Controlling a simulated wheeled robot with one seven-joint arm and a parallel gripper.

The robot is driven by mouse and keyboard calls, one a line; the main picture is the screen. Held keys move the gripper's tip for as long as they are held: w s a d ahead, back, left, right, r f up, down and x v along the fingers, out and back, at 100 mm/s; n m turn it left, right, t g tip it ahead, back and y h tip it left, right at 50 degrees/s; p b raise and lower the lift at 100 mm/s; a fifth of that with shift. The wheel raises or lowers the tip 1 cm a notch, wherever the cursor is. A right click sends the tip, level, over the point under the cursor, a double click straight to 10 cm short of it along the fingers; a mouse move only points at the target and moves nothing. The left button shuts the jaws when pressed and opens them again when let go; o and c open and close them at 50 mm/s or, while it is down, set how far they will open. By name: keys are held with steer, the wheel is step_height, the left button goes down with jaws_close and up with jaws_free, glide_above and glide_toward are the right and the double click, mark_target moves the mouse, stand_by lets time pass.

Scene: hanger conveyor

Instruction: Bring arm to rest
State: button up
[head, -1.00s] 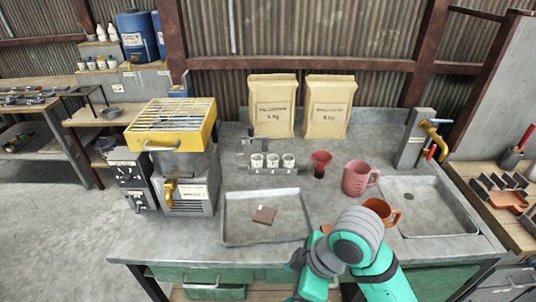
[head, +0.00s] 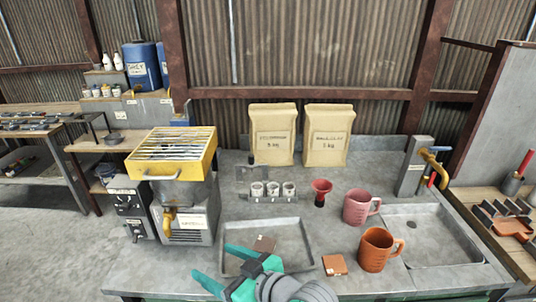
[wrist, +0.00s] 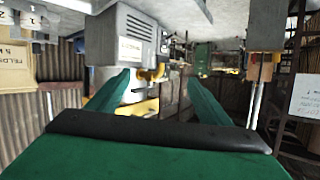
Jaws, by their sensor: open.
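My gripper (head: 217,264) is low in the head view, over the front left of the grey metal tray (head: 312,240). Its two teal fingers are spread apart and point left, with nothing between them. In the wrist view my gripper (wrist: 160,88) also shows open and empty. That view looks upside down, with the grey machine and its yellow tap (wrist: 150,73) beyond the fingers. My wrist hides the front of the tray.
An orange mug (head: 376,250) and a tan coaster (head: 335,265) stand right of the tray, near a pink jug (head: 357,207) and the sink (head: 440,262). A yellow-topped machine (head: 185,225) stands left. Red funnel (head: 320,190), small cups (head: 272,189) and paper bags (head: 272,135) are behind.

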steer(key=s+d+f+m+t+h, duration=0.2)
steer(key=s+f+m+t+h, duration=0.25)
steer(key=f+m, duration=0.35)
steer(key=s+d+f+m+t+h, duration=0.25)
steer(key=s+f+m+h, duration=0.3)
steer(key=f, duration=0.35)
steer(key=s+d+f+n, duration=0.1)
steer(key=s+d+n, duration=0.1)
steer(key=s, duration=0.8)
steer(key=s+d+f+n+h, duration=0.1)
steer(key=s+d, duration=0.4)
steer(key=s, duration=0.6)
steer(key=shift+s+f+n+h, duration=0.2)
steer(key=shift+f+n+h, duration=0.15)
steer(key=shift+n, duration=0.1)
steer(key=shift+d, duration=0.1)
